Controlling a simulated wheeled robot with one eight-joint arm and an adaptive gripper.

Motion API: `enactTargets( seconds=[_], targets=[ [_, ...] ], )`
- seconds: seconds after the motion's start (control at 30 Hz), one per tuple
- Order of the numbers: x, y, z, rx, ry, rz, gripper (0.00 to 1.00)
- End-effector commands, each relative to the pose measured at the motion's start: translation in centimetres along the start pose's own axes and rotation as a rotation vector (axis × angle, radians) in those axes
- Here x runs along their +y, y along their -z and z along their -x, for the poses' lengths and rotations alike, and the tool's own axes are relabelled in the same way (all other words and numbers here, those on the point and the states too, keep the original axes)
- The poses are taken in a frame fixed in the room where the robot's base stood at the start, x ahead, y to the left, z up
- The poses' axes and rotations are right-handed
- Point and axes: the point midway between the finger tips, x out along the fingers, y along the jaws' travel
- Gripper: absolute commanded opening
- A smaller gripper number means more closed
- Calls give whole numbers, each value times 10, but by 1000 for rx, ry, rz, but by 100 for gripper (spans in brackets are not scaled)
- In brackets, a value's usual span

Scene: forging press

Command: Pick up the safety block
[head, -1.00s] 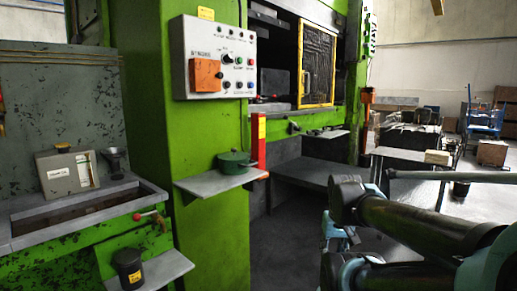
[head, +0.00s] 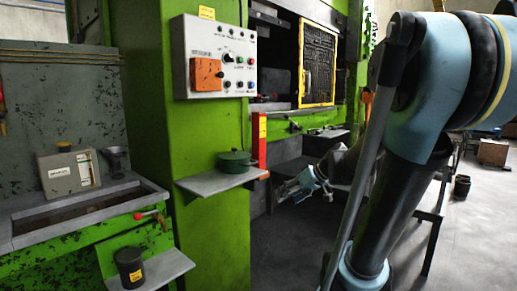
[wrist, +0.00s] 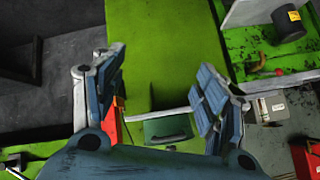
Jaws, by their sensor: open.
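A red upright block with a yellow label, which I take for the safety block (head: 259,142), stands at the right edge of the grey shelf (head: 215,181) on the green press column. Its lower end is near the shelf's corner. In the wrist view a red part (wrist: 112,128) shows beside the left finger, partly hidden by it. My gripper (head: 283,192) is open and empty, to the right of the shelf and a little lower than the block in the head picture. In the wrist view my gripper's two fingers (wrist: 160,68) are spread apart over the green column.
A control panel (head: 216,58) juts from the column above. A black canister (head: 130,267) stands on a lower shelf. A grey table (head: 350,180) is behind my arm.

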Motion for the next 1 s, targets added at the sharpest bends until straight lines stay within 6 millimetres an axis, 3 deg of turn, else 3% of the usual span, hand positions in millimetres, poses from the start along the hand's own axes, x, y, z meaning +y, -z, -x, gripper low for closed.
enactTargets(
  seconds=[0.1, 0.3, 0.6, 0.8, 1.0],
  targets=[
    [9, 44, -7, 107, 53, 68, 67],
    [28, 111, -14, 305, 111, 185, 67],
    [74, 195, -14, 603, 116, 331, 67],
    [98, 223, -11, 730, 92, 382, 67],
    [105, 235, -14, 772, 81, 400, 67]
  ],
)
